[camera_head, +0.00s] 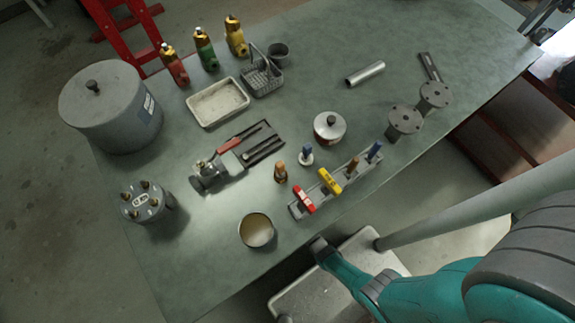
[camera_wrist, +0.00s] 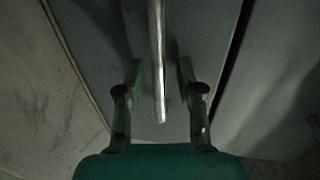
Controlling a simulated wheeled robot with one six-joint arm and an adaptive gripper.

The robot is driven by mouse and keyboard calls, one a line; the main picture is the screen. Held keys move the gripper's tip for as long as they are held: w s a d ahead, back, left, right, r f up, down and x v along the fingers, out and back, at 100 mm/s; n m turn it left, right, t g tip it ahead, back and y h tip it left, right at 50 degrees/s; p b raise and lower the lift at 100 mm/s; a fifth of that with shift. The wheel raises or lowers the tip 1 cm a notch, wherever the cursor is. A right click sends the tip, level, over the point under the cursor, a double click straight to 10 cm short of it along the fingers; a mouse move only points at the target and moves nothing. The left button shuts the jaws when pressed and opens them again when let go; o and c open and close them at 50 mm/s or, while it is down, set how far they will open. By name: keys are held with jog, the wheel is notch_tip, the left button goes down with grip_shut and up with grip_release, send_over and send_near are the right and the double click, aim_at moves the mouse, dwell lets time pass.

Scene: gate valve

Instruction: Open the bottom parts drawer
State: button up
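In the wrist view, my gripper (camera_wrist: 159,80) is open, with one finger on each side of a bright metal bar handle (camera_wrist: 157,60). Dark gaps show between the bar and both fingers, so I see no contact. The bar runs from the top edge down to a free-looking end between the fingers. Behind it is a grey panel (camera_wrist: 205,30), which looks like a drawer front, with dark seams at its left and right. Which drawer it is cannot be told from this close. In the head view, the gripper and the drawers are hidden.
In the head view, a green-topped workbench (camera_head: 300,110) carries valve parts. A rack with red and yellow handled valves (camera_head: 325,190) and an open round tin (camera_head: 257,230) stand near its front edge. A reddish-brown shelf unit (camera_head: 500,125) is under the right side.

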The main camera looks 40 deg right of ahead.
jog(key=shift+w, duration=0.1)
jog(key=shift+c, duration=0.2)
grip_shut()
